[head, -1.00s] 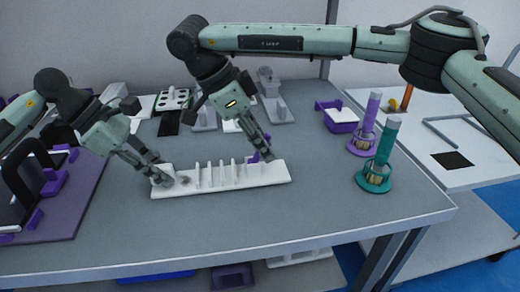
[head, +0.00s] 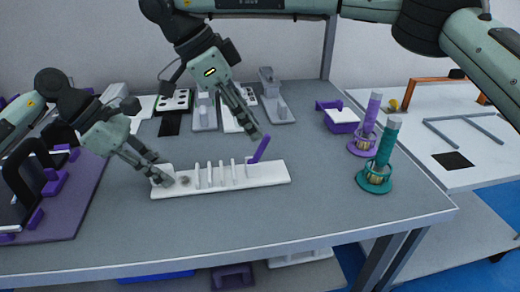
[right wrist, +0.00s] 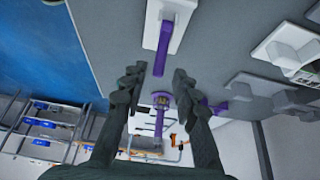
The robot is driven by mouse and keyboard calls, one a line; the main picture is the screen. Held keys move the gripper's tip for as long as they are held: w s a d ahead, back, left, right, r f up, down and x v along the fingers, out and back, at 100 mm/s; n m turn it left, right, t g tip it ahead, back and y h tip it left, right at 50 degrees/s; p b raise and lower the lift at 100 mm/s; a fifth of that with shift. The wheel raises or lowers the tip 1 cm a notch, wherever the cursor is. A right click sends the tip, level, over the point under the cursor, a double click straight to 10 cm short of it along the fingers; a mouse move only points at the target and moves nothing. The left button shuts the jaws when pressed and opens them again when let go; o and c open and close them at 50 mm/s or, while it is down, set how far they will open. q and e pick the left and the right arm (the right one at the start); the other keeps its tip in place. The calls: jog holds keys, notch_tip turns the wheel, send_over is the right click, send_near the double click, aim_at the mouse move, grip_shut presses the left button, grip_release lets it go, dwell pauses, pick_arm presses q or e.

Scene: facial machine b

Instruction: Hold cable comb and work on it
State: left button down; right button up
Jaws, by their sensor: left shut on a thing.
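The white cable comb (head: 255,176) lies on the grey table with a row of upright teeth. My left gripper (head: 168,180) is shut on its left end. A purple stick (head: 259,149) stands tilted at the comb's right part, its upper end leaning right. My right gripper (head: 252,132) is above the comb, close to the stick's upper end. In the right wrist view its fingers (right wrist: 158,82) are apart with nothing between them, and the purple stick (right wrist: 165,42) shows beyond the tips on the comb (right wrist: 178,8).
A purple cylinder (head: 369,120) and a teal cylinder (head: 385,145) stand in ring bases at the right. A purple-and-white tray (head: 341,118) is behind them. Grey and white fixtures (head: 272,95) line the back. A purple mat (head: 75,205) lies left. The front table is clear.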

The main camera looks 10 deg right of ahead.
pick_arm(q)
jog(key=shift+f, duration=0.1)
jog(key=c, duration=1.4)
grip_release()
jog(key=shift+o, duration=0.2)
